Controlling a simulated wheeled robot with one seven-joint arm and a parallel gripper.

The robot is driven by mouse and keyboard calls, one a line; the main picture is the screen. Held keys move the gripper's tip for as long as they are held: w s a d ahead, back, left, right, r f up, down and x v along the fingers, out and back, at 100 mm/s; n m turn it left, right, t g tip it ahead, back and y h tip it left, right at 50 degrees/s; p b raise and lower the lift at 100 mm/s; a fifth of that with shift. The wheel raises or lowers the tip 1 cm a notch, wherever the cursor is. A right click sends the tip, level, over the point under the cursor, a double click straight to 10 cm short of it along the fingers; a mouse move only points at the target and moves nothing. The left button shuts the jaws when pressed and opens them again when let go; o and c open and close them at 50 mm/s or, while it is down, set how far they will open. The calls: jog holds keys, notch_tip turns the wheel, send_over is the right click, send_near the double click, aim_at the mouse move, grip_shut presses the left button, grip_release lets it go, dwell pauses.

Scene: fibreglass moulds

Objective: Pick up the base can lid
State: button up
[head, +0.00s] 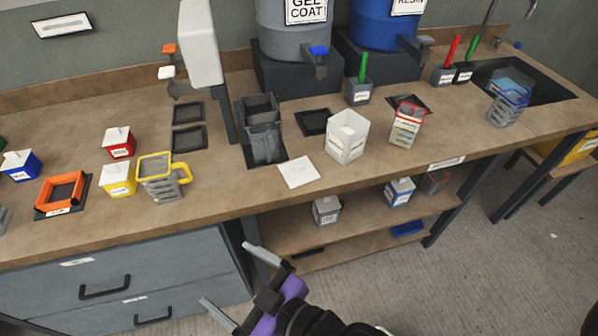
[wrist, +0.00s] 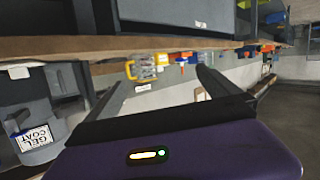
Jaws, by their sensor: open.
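A flat white square lid (head: 298,172) with a small raised knob lies on the wooden counter near its front edge, apart from any can. It looks like the base can lid, but no label on it is readable. A white open can (head: 346,138) stands just to its right. My gripper (head: 238,280) is open and empty, in front of the counter and lower in the picture than the lid. In the wrist view my two fingers (wrist: 160,80) are spread with nothing between them; I cannot clearly make out the lid there.
A grey container (head: 263,130) stands left of the lid, and a yellow-handled jug (head: 160,178) farther left. A red-rimmed jug (head: 406,124) is right of the white can. The gel coat drum (head: 292,35) stands behind. The counter front between yellow jug and lid is clear.

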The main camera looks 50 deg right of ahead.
jog(key=w+r+n+g+y+b, duration=0.1)
jog(key=w+r+n+g+y, duration=0.2)
jog(key=w+n, duration=0.6)
jog(key=w+r+n+g+y, duration=0.1)
jog(key=w+r+n+y, duration=0.3)
jog(key=w+n, duration=0.55)
jog(key=n+g+h+b, duration=0.1)
jog(key=n+g+h, duration=0.8)
jog(key=n, duration=0.1)
send_over(299, 165)
jog(key=f, duration=0.1)
jog(key=s+f, duration=0.1)
jog(key=f, duration=0.1)
jog(key=shift+a+f, duration=0.1)
jog(key=shift+a, duration=0.1)
jog(key=shift+d+f+g, duration=0.2)
jog(key=shift+f+g, duration=0.05)
jog(key=shift+g, duration=0.05)
jog(key=shift+w+f+p, duration=0.2)
jog(key=shift+f+p, duration=0.05)
jog(key=shift+f, duration=0.9)
jog(key=shift+w+f+p, duration=0.15)
jog(key=shift+f+p, duration=0.05)
jog(key=shift+f, duration=1)
jog(key=shift+w+f+p, duration=0.2)
jog(key=shift+f+p, duration=0.05)
jog(key=shift+f, duration=0.9)
jog(key=c, duration=1.3)
jog(key=shift+r, duration=0.15)
